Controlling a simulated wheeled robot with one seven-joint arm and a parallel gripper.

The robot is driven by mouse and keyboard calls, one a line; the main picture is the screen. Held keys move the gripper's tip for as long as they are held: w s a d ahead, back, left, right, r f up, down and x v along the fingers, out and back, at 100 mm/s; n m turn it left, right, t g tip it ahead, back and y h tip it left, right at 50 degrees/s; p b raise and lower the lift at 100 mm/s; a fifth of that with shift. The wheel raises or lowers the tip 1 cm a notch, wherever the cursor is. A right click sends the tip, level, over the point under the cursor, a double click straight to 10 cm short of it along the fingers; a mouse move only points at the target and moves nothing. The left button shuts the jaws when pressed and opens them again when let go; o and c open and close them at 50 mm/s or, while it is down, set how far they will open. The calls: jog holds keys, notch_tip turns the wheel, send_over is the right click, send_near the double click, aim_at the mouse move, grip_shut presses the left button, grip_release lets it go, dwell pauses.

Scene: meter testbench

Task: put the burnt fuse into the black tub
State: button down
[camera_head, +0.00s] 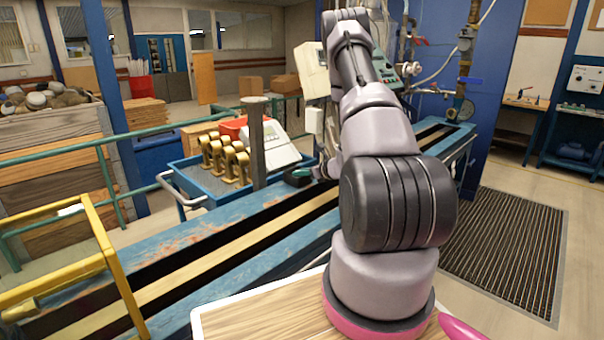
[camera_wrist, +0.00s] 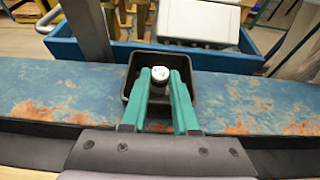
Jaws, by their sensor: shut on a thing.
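The black tub (camera_wrist: 190,66) stands on the blue worn bench beam and shows under my gripper in the wrist view. In the head view the tub (camera_head: 294,181) is small and partly hidden. My gripper (camera_wrist: 161,78) has teal fingers, shut on the burnt fuse (camera_wrist: 160,73), a small cylinder with a pale, dark-marked end. In the wrist view the fuse and fingertips lie over the tub's opening. I cannot tell how far above or inside the tub the fuse is. In the head view my arm hides the fuse.
A blue cart (camera_head: 200,187) with brass-coloured parts and a white device (camera_head: 272,148) stands behind the bench. The blue bench beam (camera_wrist: 65,92) runs to both sides of the tub. A yellow frame (camera_head: 105,245) stands at left.

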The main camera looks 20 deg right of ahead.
jog(key=shift+f, duration=0.1)
jog(key=c, duration=1)
grip_release()
jog(key=shift+o, duration=0.2)
